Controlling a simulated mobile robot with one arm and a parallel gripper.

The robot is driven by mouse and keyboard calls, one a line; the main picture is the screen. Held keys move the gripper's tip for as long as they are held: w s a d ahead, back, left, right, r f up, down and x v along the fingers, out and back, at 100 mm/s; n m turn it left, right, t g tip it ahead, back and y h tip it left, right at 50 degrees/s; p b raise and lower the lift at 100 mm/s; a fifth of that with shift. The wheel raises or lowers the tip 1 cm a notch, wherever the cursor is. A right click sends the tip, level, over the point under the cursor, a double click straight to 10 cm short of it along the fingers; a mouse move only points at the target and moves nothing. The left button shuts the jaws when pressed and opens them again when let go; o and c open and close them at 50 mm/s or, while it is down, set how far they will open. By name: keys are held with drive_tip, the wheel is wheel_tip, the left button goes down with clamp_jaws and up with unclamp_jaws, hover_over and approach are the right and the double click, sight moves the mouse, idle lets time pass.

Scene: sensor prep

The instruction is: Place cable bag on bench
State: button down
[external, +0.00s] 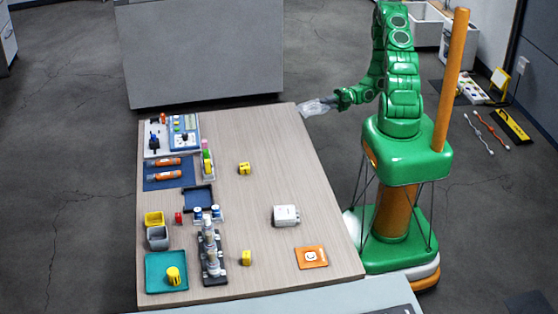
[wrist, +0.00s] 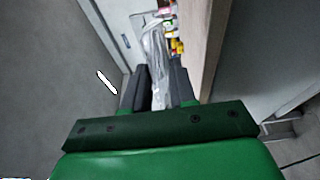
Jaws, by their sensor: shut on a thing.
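My gripper (external: 333,101) is at the far right corner of the wooden bench (external: 275,155). It is shut on a clear plastic bag (external: 313,107), which I take to be the cable bag. In the external view the bag is at the bench's corner edge; I cannot tell whether it touches the top. In the wrist view the bag (wrist: 155,55) runs forward from between the dark fingers (wrist: 158,92), beside the bench edge (wrist: 190,40). What is inside the bag is too small to make out.
A yellow block (external: 244,168), a white box (external: 286,215) and an orange card (external: 311,257) lie on the bench's right half. Trays, tools and bins crowd its left side. The far right part of the top is clear. A grey cabinet (external: 200,50) stands behind the bench.

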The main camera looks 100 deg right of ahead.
drive_tip(key=w+n+y, duration=0.1)
drive_tip(key=w, duration=0.4)
drive_tip(key=w+r+g+y, duration=0.1)
drive_tip(key=w, duration=0.4)
drive_tip(key=w+n+y, duration=0.1)
drive_tip(key=w, duration=0.5)
drive_tip(key=shift+a+r+n+g+y, duration=0.15)
drive_tip(key=shift+r+n+g+y, duration=0.15)
drive_tip(key=shift+y, duration=0.1)
drive_tip(key=w+a+r+n+g+y, duration=0.2)
drive_tip(key=w+a+r, duration=0.2)
drive_tip(key=w+a, duration=0.6)
drive_tip(key=w+a+r+n+g+y, duration=0.15)
drive_tip(key=w+a+r, duration=0.35)
drive_tip(key=w, duration=0.8)
drive_tip(key=w+a+r+n+g+y, duration=0.1)
drive_tip(key=w+a+r, duration=0.1)
drive_tip(key=w+a, duration=0.35)
drive_tip(key=w+a+r+g+y, duration=0.1)
drive_tip(key=w+a+r, duration=0.1)
drive_tip(key=a, duration=0.6)
drive_tip(key=w+r+m+t+h, duration=0.3)
drive_tip(key=r+m+t+h, duration=0.4)
drive_tip(key=r, duration=0.8)
drive_tip(key=shift+a+r+h, duration=0.2)
drive_tip(key=shift+r+h, duration=0.2)
drive_tip(key=shift+h, duration=0.75)
drive_tip(key=shift+w+r, duration=0.1)
drive_tip(key=shift+a, duration=0.1)
